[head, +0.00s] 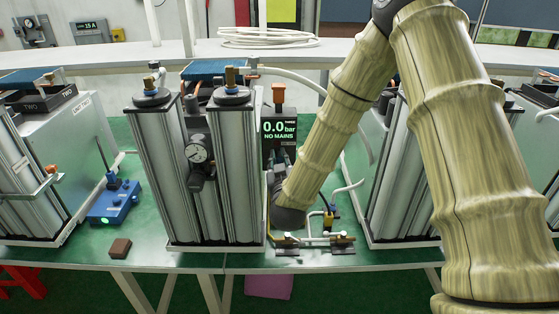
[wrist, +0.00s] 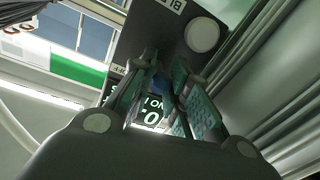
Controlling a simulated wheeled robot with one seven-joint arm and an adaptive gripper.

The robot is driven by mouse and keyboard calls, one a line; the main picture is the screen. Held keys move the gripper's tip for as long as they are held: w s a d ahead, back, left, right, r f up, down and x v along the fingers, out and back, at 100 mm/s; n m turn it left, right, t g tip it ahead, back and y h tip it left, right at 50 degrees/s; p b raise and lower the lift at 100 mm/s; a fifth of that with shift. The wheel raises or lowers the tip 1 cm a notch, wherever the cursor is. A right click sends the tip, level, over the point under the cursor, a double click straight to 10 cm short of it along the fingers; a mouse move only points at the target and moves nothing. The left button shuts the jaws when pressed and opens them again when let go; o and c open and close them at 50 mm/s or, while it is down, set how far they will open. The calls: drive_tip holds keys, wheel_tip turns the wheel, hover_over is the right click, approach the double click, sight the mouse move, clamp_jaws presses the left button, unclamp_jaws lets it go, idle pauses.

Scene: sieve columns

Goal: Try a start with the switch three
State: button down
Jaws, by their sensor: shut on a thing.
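The unit marked three has a dark display (head: 279,132) reading 0.0 bar, NO MAINS. Part of this lit display (wrist: 151,112) shows upside down between my fingers in the wrist view. My gripper (head: 283,162) is just below the display in the head view, at the right side of a pair of grey columns. I cannot tell whether this knob is the switch. A dark panel (wrist: 180,20) with a pale round disc lies just beyond the fingertips.
Grey columns (head: 236,170) with a gauge (head: 196,152) stand close left of my gripper. Brass fittings and pipes (head: 315,240) lie below it. A blue box (head: 114,203) with a green light and a brown block (head: 120,248) sit on the green bench left. Another column unit stands right, behind my arm.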

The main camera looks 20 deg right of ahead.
drive_tip(key=shift+d+n+y+b, duration=0.15)
drive_tip(key=shift+n+y+b, duration=0.3)
drive_tip(key=shift+y, duration=0.15)
drive_tip(key=shift+d+n+y+b, duration=0.3)
drive_tip(key=shift+n+y+b, duration=0.45)
drive_tip(key=shift+y, duration=0.5)
drive_tip(key=shift+d+n+y+b, duration=0.35)
drive_tip(key=shift+n+y+b, duration=0.35)
drive_tip(key=shift+y, duration=0.6)
drive_tip(key=shift+d+n+y+b, duration=0.3)
drive_tip(key=shift+n+y+b, duration=0.3)
drive_tip(key=shift+n+y, duration=0.5)
drive_tip(key=shift+r+g+y, duration=0.1)
drive_tip(key=shift+g+y, duration=0.2)
drive_tip(key=shift+y, duration=0.25)
drive_tip(key=c, duration=1.3)
unclamp_jaws()
drive_tip(key=shift+c, duration=0.2)
drive_tip(key=shift+a+h, duration=0.1)
drive_tip(key=shift+h, duration=0.3)
